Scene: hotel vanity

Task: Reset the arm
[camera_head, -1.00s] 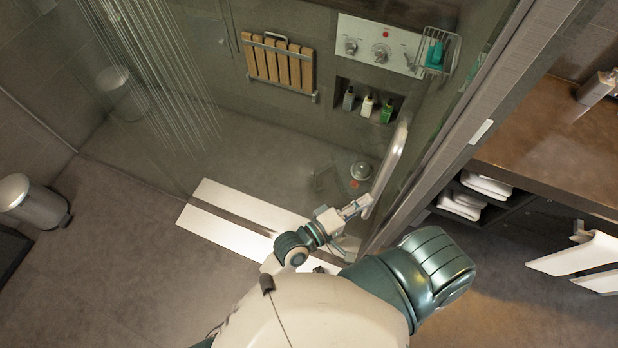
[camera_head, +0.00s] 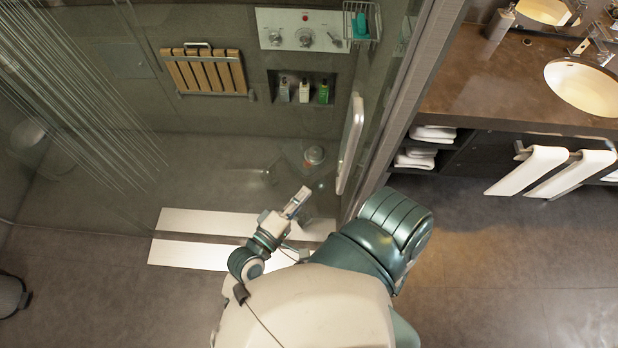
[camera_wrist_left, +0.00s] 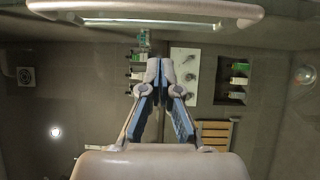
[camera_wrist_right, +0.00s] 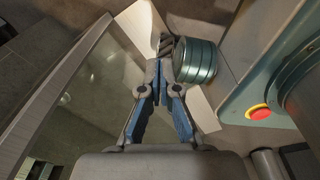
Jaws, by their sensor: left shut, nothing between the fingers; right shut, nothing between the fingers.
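My left gripper (camera_head: 299,199) is shut and empty in the head view, in front of the shower glass and to the left of the white door handle (camera_head: 350,145), apart from it. In the left wrist view my left gripper's fingertips (camera_wrist_left: 159,64) are together, with the handle (camera_wrist_left: 145,11) across the top. My right gripper (camera_wrist_right: 159,72) is shut and empty in the right wrist view, with glass to its left and parts of my own body to its right. My right gripper does not show in the head view.
The glass shower enclosure fills the left, with a wooden slatted seat (camera_head: 207,74) and a bottle niche (camera_head: 302,90) inside. A vanity counter (camera_head: 490,85) with a sink (camera_head: 583,86) stands at the right, towels (camera_head: 527,171) hanging below. The floor (camera_head: 500,260) at lower right is clear.

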